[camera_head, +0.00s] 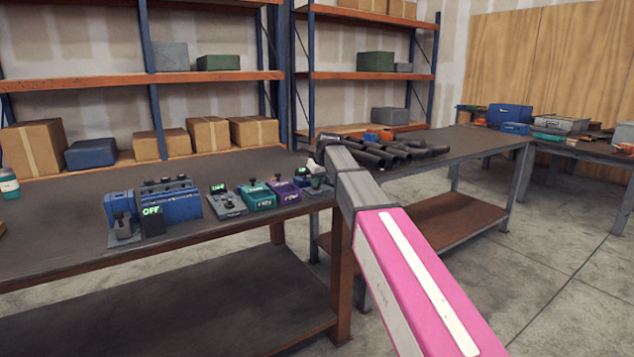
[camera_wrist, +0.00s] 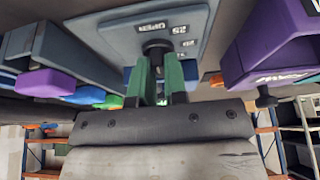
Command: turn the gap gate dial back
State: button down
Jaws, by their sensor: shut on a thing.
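The gap gate dial is a dark round knob (camera_wrist: 157,46) on a grey-blue panel (camera_wrist: 118,26) in the wrist view. The panel carries white-on-black labels; I can read "OPEN" and "25", and a smaller one is partly hidden. My gripper (camera_wrist: 158,68) has its two green fingers closed on the knob, one on each side. The fingers hide much of the knob, so I cannot tell its exact angle. In the head view, my arm reaches to the unit at the right end of the row, and the dial is too small to make out there.
Beside the panel stands a purple unit (camera_wrist: 262,45), also in the head view (camera_head: 283,190). A teal unit (camera_head: 256,196), a grey unit (camera_head: 225,202) and blue units (camera_head: 168,203) line the bench (camera_head: 60,230). Dark pipes (camera_head: 385,150) lie on the bench behind.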

jog(key=shift+f, duration=0.15)
jog(key=c, duration=1.2)
grip_release()
jog(key=shift+o, duration=0.2)
jog(key=v, duration=1)
jog(key=shift+r, duration=0.4)
jog(key=shift+s, duration=0.1)
